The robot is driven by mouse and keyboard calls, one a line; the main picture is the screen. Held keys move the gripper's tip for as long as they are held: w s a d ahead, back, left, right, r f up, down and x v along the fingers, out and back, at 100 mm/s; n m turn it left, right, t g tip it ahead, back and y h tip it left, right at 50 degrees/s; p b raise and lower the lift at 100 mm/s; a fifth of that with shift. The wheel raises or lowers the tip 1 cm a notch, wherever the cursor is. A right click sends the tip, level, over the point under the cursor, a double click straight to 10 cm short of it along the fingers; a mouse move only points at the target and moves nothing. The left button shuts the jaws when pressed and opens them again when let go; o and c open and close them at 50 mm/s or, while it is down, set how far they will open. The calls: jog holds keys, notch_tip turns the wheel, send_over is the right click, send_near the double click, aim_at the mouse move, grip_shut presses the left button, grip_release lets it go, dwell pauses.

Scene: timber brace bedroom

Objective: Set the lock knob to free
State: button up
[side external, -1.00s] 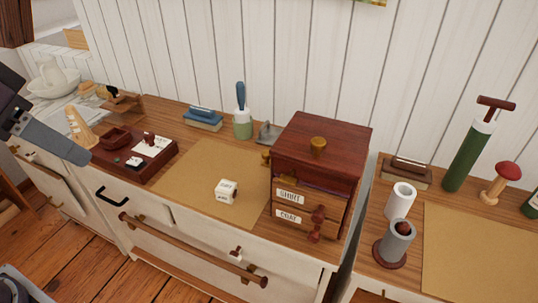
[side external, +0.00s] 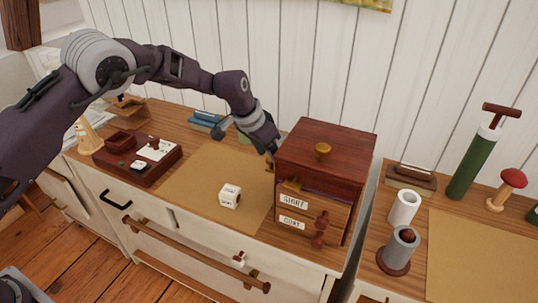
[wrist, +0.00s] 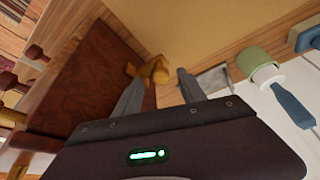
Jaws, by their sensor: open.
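A dark red-brown wooden box (side external: 330,150) with two labelled drawers stands on the dresser; it fills the left of the wrist view (wrist: 85,75). A brass knob (wrist: 160,72) sticks out of its left side, partly hidden by my gripper in the side view. My gripper (side external: 270,150) is at that side of the box. In the wrist view the open fingers (wrist: 157,78) lie on either side of the knob; I cannot tell whether they touch it. A small brass piece (side external: 291,185) shows on the box front above the upper label. Any markings at the knob are not readable.
A white lettered cube (side external: 230,196) sits on the tan mat (side external: 195,180). A green cup with a blue-handled brush (wrist: 262,65) stands close to my gripper. A dark tray (side external: 135,165) is at left. Red-brown drawer knobs (side external: 320,230) stick out at the box front.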

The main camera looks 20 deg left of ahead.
jog(key=shift+w+f, duration=0.2)
jog(key=shift+f, duration=0.4)
grip_shut()
dwell(1.0)
